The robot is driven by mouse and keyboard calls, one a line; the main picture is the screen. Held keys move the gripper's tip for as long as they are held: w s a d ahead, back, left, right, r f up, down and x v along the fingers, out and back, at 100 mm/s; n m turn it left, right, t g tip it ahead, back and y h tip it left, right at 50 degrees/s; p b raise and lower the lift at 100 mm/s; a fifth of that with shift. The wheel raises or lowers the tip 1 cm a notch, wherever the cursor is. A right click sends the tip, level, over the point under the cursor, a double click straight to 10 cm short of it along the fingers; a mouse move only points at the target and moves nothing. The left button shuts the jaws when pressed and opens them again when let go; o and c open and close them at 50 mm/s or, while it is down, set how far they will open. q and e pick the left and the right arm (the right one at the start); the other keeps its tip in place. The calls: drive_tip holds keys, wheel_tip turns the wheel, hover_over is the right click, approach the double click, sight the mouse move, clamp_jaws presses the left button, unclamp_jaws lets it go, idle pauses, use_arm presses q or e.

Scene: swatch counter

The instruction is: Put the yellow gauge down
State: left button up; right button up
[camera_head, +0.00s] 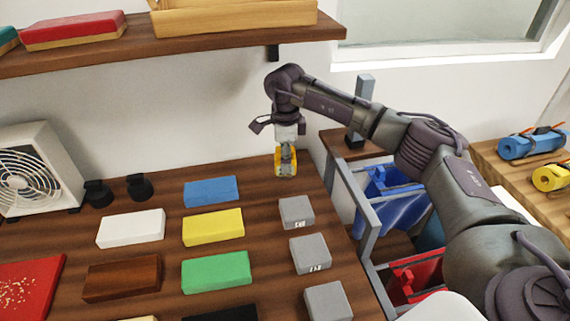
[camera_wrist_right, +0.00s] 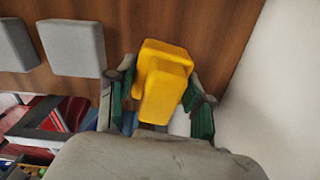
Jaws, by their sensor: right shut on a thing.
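The yellow gauge (camera_head: 286,168) is at the back right of the wooden counter (camera_head: 270,271), near the wall. My right gripper (camera_head: 286,152) points down and is shut on it. In the right wrist view the yellow gauge (camera_wrist_right: 163,82) shows as a stepped block between the two green-padded fingers of my right gripper (camera_wrist_right: 160,108). I cannot tell whether its underside touches the counter. My left gripper is not in view.
Grey blocks (camera_head: 296,212) stand in a column in front of the gauge. Blue (camera_head: 211,191), yellow (camera_head: 212,227) and green (camera_head: 216,271) blocks lie to the left. A shelf (camera_head: 180,43) hangs above. The counter's right edge is close.

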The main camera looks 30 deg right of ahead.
wheel_tip(320, 180, down, 2)
drive_tip(key=shift+a+f+p, duration=0.1)
drive_tip(key=shift+f+p, duration=0.15)
drive_tip(key=shift+p, duration=0.05)
drive_tip(key=shift+w+f, duration=0.2)
drive_tip(key=shift+f, duration=0.05)
drive_tip(key=shift+f, duration=0.15)
drive_tip(key=shift+f, duration=0.1)
drive_tip(key=o, duration=1)
drive_tip(key=shift+r+b, duration=0.5)
drive_tip(key=shift+r, duration=3.45)
